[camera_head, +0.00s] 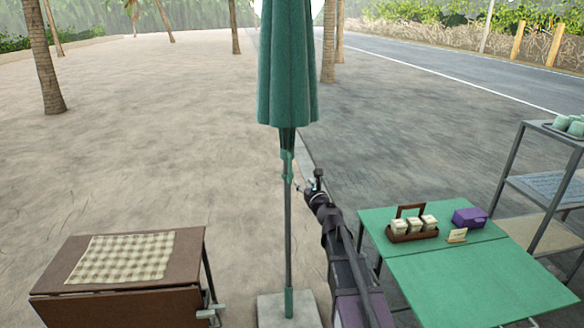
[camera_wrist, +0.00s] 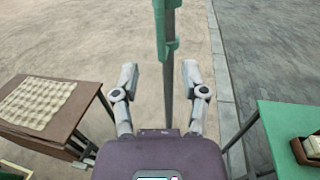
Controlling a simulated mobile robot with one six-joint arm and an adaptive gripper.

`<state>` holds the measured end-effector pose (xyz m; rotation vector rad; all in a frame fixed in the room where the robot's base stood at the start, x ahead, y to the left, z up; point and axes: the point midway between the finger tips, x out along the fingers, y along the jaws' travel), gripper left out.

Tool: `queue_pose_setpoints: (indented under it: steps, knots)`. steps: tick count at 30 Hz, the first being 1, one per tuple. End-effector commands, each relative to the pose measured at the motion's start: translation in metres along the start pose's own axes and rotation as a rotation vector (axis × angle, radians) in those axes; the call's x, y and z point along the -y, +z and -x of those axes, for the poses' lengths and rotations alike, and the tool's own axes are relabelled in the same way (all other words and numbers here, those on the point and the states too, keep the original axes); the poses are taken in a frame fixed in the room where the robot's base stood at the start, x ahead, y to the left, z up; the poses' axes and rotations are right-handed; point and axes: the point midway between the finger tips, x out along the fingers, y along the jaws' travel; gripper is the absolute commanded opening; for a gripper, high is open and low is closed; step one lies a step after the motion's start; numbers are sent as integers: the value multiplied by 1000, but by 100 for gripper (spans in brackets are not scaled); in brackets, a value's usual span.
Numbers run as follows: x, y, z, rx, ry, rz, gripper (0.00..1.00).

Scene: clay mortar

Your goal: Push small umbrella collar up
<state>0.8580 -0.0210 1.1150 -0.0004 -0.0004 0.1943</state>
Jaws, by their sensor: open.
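The folded green umbrella (camera_head: 287,65) stands upright on a thin grey pole (camera_head: 288,225). Its small green collar (camera_head: 287,167) sits around the pole just below the canopy; it also shows at the top of the wrist view (camera_wrist: 165,32). My gripper (camera_head: 302,188) is at the right of the pole, near the height of the collar's lower end. In the wrist view my gripper (camera_wrist: 160,73) is open and empty, one finger on each side of the pole, with the collar beyond and above the fingertips. I cannot tell whether the fingers reach around the pole.
A brown table (camera_head: 190,255) with a checkered cloth stands left of the pole. A green table (camera_head: 480,280) with a jar carrier (camera_head: 412,232) and purple box (camera_head: 470,217) stands right, before a metal shelf (camera_head: 540,190). The umbrella's base (camera_head: 268,312) is below.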

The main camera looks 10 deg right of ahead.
Motion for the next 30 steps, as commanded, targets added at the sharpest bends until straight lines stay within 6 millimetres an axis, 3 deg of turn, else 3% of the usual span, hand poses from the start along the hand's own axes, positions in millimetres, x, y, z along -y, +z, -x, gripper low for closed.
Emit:
queue_pose_setpoints:
  steps: [8,30]
  knots:
    - [0,0,-20,0,1,2,57]
    - [-1,0,-124,0,2,2,57]
